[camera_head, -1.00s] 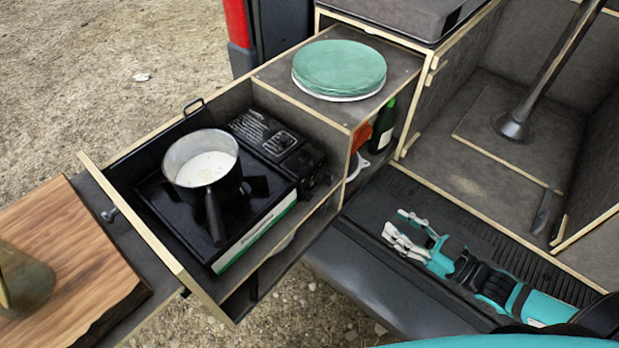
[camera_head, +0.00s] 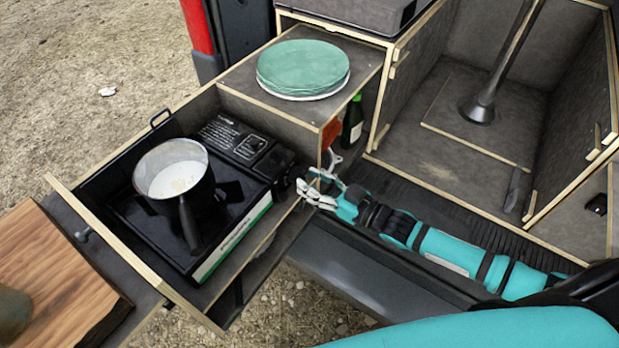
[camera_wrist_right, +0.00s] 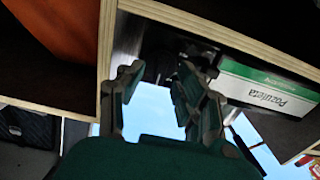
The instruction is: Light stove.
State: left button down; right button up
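The black camping stove (camera_head: 215,222) sits in the pulled-out drawer in the head view, with a white and green label along its front side. A pot (camera_head: 172,172) with whitish contents stands on its burner, handle toward the front. The stove's dark right end, with a knob-like part (camera_head: 281,185), faces my right gripper (camera_head: 308,187). The right gripper is just right of that end, with a small apparent gap. In the right wrist view, its fingers (camera_wrist_right: 160,78) are apart with nothing between them; the stove's labelled side (camera_wrist_right: 268,90) is to their right. My left gripper is not in view.
The drawer's wooden edge (camera_head: 120,255) rises around the stove. Green plates (camera_head: 303,68) lie on the cabinet behind, with a green bottle (camera_head: 352,122) in its opening. A wooden board (camera_head: 55,275) is at left.

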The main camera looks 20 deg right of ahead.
jog(key=shift+w+a, duration=0.3)
jog(key=shift+w, duration=0.1)
grip_shut()
